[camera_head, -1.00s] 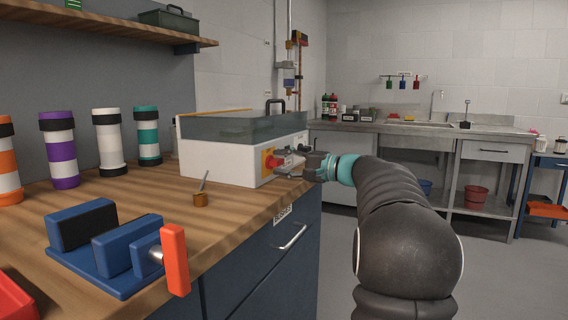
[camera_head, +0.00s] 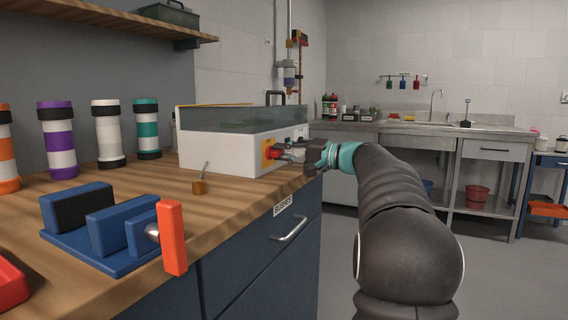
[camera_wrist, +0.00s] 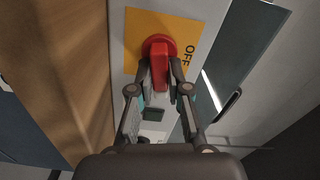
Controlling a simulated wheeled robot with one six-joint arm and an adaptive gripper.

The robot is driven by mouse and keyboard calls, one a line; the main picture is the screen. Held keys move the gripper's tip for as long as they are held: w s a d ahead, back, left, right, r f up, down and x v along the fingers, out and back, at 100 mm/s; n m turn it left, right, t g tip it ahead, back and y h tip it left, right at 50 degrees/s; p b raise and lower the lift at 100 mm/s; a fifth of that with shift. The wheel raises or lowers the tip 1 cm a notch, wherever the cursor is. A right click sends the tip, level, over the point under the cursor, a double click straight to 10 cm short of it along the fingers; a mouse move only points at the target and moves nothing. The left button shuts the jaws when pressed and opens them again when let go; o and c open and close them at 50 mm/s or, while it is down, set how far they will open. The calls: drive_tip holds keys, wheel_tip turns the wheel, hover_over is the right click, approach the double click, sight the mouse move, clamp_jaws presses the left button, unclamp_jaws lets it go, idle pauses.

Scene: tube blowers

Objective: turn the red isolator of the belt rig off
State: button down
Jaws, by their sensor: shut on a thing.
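The belt rig is a white box with a clear top (camera_head: 225,150) on the wooden bench, with a yellow plate (camera_head: 265,160) on its near end. The red isolator (camera_head: 273,152) sits on this plate and also shows in the wrist view (camera_wrist: 159,65). Its knob has a raised red handle, and the word OFF is printed on the plate to its right in the wrist view. My gripper (camera_wrist: 160,85) is shut on the red handle, one finger on each side. It also shows in the head view (camera_head: 286,152). The fingertips partly hide the handle's sides.
A blue block fixture with an orange lever (camera_head: 173,237) stands at the front of the bench. Several banded tubes (camera_head: 108,135) stand along the wall. A small brass piece with a rod (camera_head: 199,186) lies before the rig. The floor to the right is clear.

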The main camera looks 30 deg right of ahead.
drive_tip(key=n+b, duration=0.3)
drive_tip(key=b, duration=0.1)
drive_tip(key=shift+n, duration=0.4)
drive_tip(key=n, duration=0.1)
drive_tip(key=n+b, duration=0.1)
drive_tip(key=shift+s+a+r+n, duration=0.1)
drive_tip(key=shift+a+r+n, duration=0.05)
drive_tip(key=shift+r+n, duration=0.15)
drive_tip(key=n, duration=0.4)
drive_tip(key=shift+s+a+r+n+b, duration=0.15)
drive_tip(key=shift+a+r+n+b, duration=0.1)
drive_tip(key=shift+n+b, duration=0.1)
drive_tip(key=shift+s+a+n, duration=0.15)
drive_tip(key=shift+n, duration=1.9)
drive_tip(key=shift+r, duration=0.1)
drive_tip(key=c, duration=1.1)
unclamp_jaws()
